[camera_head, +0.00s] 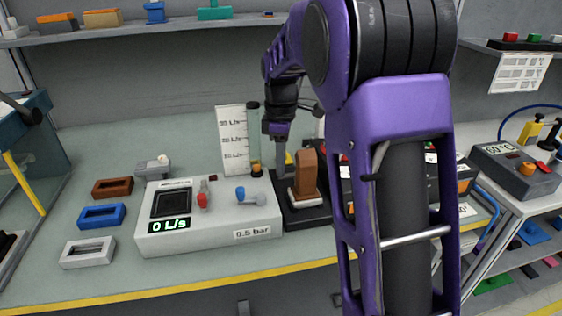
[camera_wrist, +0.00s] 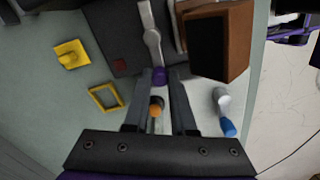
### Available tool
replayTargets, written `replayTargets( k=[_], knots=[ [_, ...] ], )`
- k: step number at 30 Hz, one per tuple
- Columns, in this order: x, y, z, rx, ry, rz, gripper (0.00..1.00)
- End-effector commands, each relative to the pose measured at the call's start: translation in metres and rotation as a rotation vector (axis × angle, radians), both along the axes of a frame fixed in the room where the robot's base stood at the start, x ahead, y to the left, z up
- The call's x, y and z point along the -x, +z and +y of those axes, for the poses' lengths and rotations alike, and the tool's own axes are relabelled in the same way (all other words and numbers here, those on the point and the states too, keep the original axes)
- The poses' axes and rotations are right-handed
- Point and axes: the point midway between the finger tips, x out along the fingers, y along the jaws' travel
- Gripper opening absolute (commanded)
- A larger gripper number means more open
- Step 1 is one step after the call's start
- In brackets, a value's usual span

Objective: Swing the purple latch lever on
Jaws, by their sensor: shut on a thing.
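In the wrist view, the purple latch lever shows as a grey arm (camera_wrist: 150,30) with a purple end (camera_wrist: 159,76). My gripper (camera_wrist: 160,78) is shut on that purple end, with one finger on each side. The lever lies over a dark base plate (camera_wrist: 115,35).
A brown block (camera_wrist: 218,42) stands close to the lever's right. An orange-tipped part (camera_wrist: 156,104) shows between my fingers, and a blue-tipped lever (camera_wrist: 225,112) is to the right. A yellow frame (camera_wrist: 105,96) lies left. The grey control box (camera_head: 208,240) reads 0 L/s.

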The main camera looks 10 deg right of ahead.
Motion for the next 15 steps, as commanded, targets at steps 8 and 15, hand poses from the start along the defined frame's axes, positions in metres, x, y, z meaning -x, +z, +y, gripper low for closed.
replayTargets(
  k=[8, 15],
  knots=[
    [-0.007, 0.004, -0.001, 0.000, -0.159, 0.001, 0.00],
    [-0.017, 0.004, -0.003, 0.000, -0.379, 0.001, 0.00]
  ],
)
